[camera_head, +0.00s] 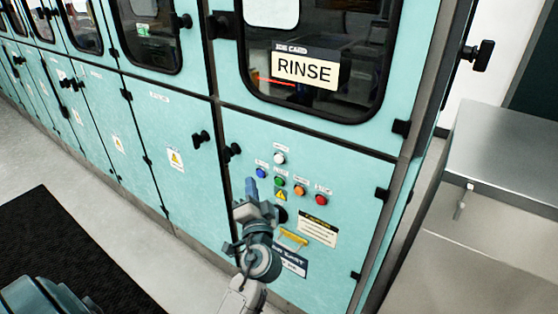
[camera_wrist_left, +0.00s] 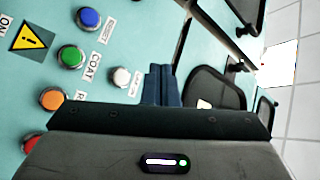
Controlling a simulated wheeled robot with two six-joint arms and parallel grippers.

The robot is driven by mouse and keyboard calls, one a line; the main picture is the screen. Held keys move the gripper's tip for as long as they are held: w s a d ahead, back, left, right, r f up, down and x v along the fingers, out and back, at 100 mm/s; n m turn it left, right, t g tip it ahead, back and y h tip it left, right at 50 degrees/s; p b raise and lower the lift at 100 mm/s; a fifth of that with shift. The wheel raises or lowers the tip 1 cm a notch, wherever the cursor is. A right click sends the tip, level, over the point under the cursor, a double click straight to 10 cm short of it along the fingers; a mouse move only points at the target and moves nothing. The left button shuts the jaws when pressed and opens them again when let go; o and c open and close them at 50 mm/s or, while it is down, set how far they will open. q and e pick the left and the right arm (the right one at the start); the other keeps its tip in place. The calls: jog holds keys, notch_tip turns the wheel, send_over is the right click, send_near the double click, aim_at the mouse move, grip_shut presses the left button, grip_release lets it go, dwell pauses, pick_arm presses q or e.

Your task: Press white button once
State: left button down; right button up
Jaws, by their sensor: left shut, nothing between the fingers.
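The white button (camera_head: 279,158) is at the top of a small group of buttons on the teal panel, below the window with the RINSE sign. It also shows in the left wrist view (camera_wrist_left: 121,77), just left of the fingers. My left gripper (camera_head: 251,188) is shut and empty, with its blue-grey fingertips below and left of the white button in the head view. In the left wrist view the closed fingers (camera_wrist_left: 162,85) are side by side, with a gap between them and the white button. My right gripper is not in view.
Near the white button are a blue button (camera_head: 261,173), a green button (camera_head: 279,182), an orange button (camera_head: 299,190) and a red button (camera_head: 321,200). Black latches stick out from the cabinets. A metal table (camera_head: 505,150) stands at the right.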

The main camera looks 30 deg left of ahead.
aim_at(279, 158)
pick_arm(q)
jog(key=w, duration=0.8)
jog(key=shift+w+d+b, duration=0.3)
jog(key=shift+w+b, duration=0.1)
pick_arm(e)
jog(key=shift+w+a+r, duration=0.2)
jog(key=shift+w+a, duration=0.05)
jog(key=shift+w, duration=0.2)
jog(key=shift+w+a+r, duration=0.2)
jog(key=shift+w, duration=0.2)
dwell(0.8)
pick_arm(q)
jog(key=shift+w+b, duration=0.35)
jog(key=shift+w, duration=0.05)
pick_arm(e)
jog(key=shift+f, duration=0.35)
